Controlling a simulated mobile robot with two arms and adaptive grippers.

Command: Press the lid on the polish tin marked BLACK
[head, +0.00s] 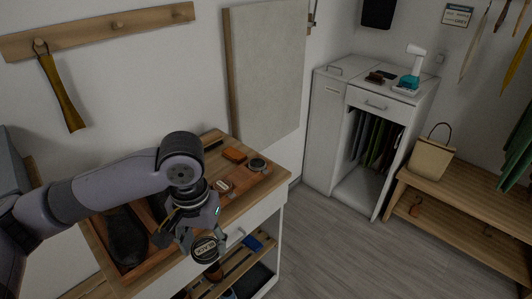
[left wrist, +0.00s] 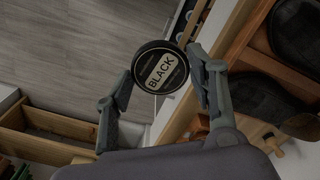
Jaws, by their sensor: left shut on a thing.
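My left gripper (head: 198,238) is shut on a round black lid marked BLACK (head: 205,249), held in front of the bench's front edge. In the left wrist view the lid (left wrist: 160,72) sits between the fingertips of the left gripper (left wrist: 163,82), its cream label facing the camera. I cannot tell whether a tin body is under it. On the bench top, a small round tin with a pale label (head: 223,186) and a dark round tin (head: 257,164) stand apart on a brown mat; their markings are too small to read. My right gripper is not in view.
The wooden bench top (head: 272,185) holds an orange-brown block (head: 234,155) and dark shoes (head: 127,238) at the left. A lower shelf (head: 232,268) holds a blue item. A white cabinet (head: 325,125) stands behind right. The grey floor (head: 335,245) at right is clear.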

